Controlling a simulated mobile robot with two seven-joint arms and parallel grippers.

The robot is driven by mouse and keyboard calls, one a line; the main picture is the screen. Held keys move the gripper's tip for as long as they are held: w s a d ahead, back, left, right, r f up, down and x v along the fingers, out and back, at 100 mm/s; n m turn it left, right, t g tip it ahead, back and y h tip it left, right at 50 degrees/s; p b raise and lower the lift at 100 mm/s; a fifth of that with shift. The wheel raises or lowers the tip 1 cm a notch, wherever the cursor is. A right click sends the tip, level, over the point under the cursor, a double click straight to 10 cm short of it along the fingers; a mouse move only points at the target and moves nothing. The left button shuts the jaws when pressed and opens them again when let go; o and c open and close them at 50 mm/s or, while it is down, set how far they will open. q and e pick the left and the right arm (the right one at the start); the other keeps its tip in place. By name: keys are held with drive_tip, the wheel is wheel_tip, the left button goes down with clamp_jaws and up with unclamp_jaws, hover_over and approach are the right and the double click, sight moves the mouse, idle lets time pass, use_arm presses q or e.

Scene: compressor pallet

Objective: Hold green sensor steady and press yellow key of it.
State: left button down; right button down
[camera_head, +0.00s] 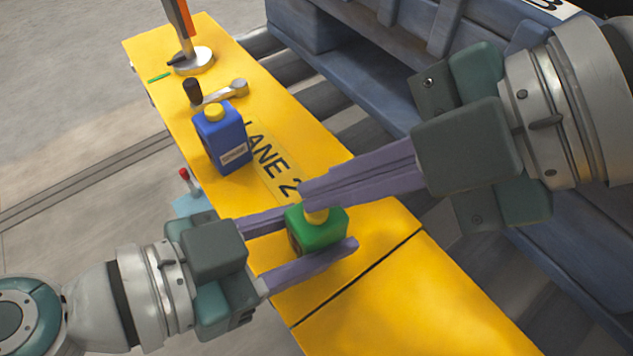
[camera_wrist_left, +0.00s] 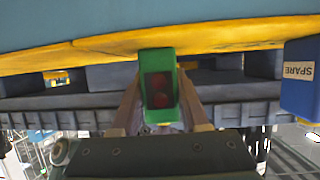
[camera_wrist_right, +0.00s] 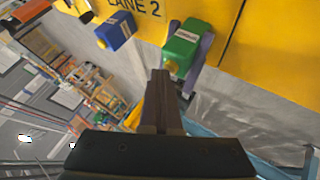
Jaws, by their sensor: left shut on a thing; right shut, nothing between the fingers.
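The green sensor (camera_head: 318,236) stands upright on the yellow beam (camera_head: 390,232), by the LANE 2 lettering. Its yellow key (camera_head: 316,216) is on top. My left gripper (camera_head: 318,238) is shut on the sensor, one finger on each side. In the left wrist view the sensor (camera_wrist_left: 160,58) sits between the fingers, showing a dark reddish window. My right gripper (camera_head: 304,194) is shut and empty, its tips just above the key. In the right wrist view the tips (camera_wrist_right: 160,73) appear beside the key (camera_wrist_right: 171,66); I cannot tell if they touch.
A blue sensor (camera_head: 228,145) labelled SPARE, with a yellow top, stands farther along the beam. Beyond it are a metal lever (camera_head: 222,94) with a dark knob and a post on a round base (camera_head: 194,62). Blue-grey structure (camera_head: 350,62) lies to the right.

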sight(333, 214)
drive_tip(key=shift+r, duration=0.7)
drive_tip(key=shift+r, duration=2.55)
use_arm(q)
drive_tip(key=shift+c, duration=1.6)
unclamp_jaws()
